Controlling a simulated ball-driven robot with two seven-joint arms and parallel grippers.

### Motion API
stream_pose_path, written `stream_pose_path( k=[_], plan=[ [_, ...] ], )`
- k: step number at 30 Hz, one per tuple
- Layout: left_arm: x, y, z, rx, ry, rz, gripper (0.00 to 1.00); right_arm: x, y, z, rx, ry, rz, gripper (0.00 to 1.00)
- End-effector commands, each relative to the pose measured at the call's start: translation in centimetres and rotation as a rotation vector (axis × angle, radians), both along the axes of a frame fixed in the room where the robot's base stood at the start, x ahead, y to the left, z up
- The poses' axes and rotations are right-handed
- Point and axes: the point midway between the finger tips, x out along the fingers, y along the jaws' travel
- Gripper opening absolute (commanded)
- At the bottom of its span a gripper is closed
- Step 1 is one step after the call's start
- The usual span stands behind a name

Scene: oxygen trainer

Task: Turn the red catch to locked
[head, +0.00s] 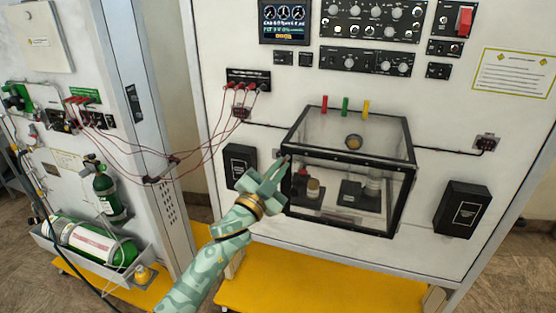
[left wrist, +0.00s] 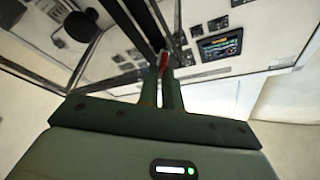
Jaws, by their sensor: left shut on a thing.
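The clear box (head: 352,160) with a black frame is mounted on the white panel. My left gripper (head: 281,165) is at the box's left front edge, near its upper corner. In the left wrist view the two fingers (left wrist: 168,72) are close together, with the red catch (left wrist: 163,58) showing at their tips. The gripper is shut on the catch, beside the dark box frame. In the head view the fingers hide the catch, and its exact angle cannot be told. My right gripper is in neither view.
Red, green and yellow tabs (head: 345,106) stand along the box's top back. Red cables (head: 190,150) hang left of the box between the panels. Black boxes (head: 461,208) flank the clear box. Green cylinders (head: 95,242) lie and stand at the left.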

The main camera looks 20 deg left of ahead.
Motion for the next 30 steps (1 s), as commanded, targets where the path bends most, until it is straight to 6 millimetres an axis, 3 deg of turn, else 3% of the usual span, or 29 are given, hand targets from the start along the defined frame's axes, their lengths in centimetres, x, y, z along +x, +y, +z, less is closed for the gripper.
stream_pose_path(
  k=[18,30],
  plan=[
    [0.0,0.0,0.2,0.578,-0.015,0.002,0.0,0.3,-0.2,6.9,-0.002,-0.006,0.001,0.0],
    [0.0,-0.1,-0.1,0.834,-0.026,0.002,0.0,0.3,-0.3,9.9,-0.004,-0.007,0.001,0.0]
  ],
)
